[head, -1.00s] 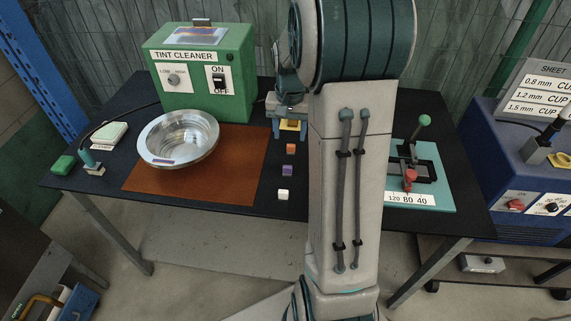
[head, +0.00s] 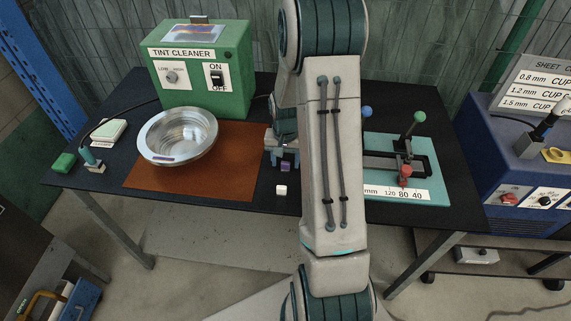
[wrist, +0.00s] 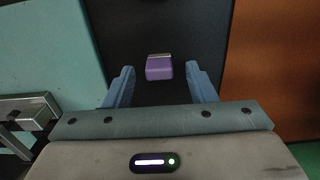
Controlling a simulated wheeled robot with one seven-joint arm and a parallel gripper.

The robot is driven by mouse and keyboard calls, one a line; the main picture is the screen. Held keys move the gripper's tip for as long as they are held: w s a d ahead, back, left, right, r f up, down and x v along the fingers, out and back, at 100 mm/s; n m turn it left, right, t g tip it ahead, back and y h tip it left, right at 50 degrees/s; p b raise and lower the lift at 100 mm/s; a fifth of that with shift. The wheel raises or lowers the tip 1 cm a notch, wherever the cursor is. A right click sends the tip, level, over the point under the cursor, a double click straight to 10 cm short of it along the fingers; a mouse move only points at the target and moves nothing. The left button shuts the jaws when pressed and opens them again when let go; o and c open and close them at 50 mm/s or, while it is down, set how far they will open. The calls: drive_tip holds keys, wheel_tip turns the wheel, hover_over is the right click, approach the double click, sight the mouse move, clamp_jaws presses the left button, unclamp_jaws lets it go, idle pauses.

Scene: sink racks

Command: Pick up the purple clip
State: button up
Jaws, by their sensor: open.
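The purple clip (head: 286,167) lies on the black table, just right of the orange-brown mat. In the wrist view the purple clip (wrist: 159,70) shows as a small block with a pale strip along its far edge. My gripper (wrist: 161,82) is open and empty, with its two blue fingers apart. In that view the clip sits centred in the gap, near or a little beyond the fingertips; the remaining distance is hard to tell. In the head view my gripper (head: 280,156) is right at the clip and partly hidden by my arm.
A white block (head: 281,190) lies just in front of the purple clip. A metal bowl (head: 178,136) stands on the orange-brown mat (head: 245,160) to the left. The green tint cleaner box (head: 200,70) is behind. A teal board with a clamp (head: 432,190) is right.

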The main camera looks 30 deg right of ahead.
drive_tip(key=shift+f, duration=0.5)
drive_tip(key=c, duration=1.1)
drive_tip(key=shift+r, duration=0.15)
